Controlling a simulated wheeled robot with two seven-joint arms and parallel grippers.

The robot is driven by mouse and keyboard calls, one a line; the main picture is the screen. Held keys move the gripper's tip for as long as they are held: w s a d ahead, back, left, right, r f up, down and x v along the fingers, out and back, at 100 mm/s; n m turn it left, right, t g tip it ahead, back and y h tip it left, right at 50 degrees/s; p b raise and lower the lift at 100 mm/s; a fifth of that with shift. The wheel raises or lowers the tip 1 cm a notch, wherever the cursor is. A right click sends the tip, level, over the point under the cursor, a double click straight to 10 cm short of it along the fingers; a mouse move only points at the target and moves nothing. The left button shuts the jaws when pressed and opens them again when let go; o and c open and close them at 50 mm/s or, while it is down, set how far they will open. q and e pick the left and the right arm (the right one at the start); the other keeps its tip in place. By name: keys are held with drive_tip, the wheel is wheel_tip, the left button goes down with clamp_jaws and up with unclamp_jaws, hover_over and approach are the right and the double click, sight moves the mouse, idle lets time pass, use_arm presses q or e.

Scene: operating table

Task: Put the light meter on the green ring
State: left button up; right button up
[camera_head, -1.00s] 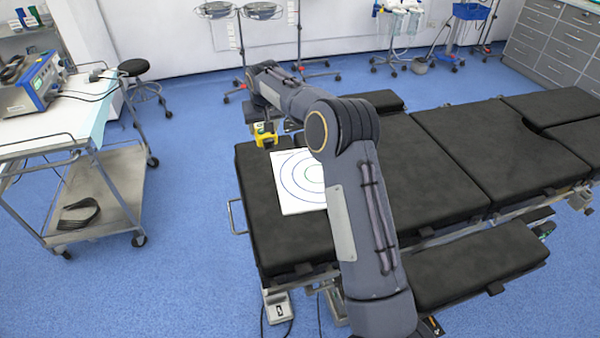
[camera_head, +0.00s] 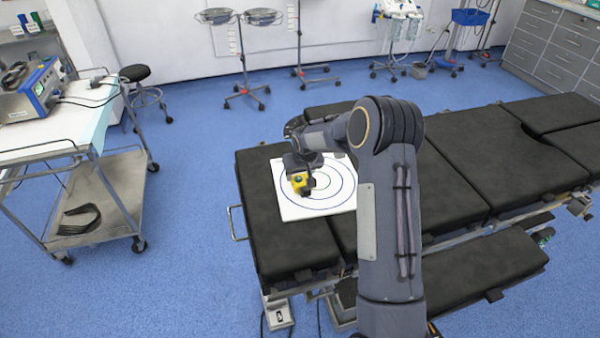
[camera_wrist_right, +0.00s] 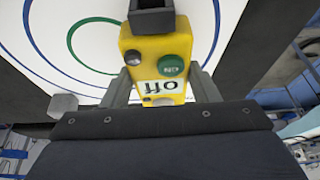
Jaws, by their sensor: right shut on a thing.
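The light meter (camera_head: 298,181) is a small yellow device. In the wrist view the meter (camera_wrist_right: 157,70) shows a green button, a dark button and an "off" label. My right gripper (camera_head: 304,186) is shut on it, with one finger on each side, and holds it over the left part of the ringed white board (camera_head: 291,212). The green ring (camera_head: 329,183) is the inner ring, just right of the meter. In the wrist view its arc (camera_wrist_right: 69,43) shows left of the meter. The meter's underside is hidden, so I cannot tell its height above the board. My left gripper is not in view.
My right arm covers part of the table right of the board. A white cart (camera_head: 50,137) with a blue-fronted device (camera_head: 38,88) stands at the left, apart from the table.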

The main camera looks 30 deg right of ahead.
drive_tip(key=shift+f, duration=0.15)
drive_tip(key=o, duration=1.2)
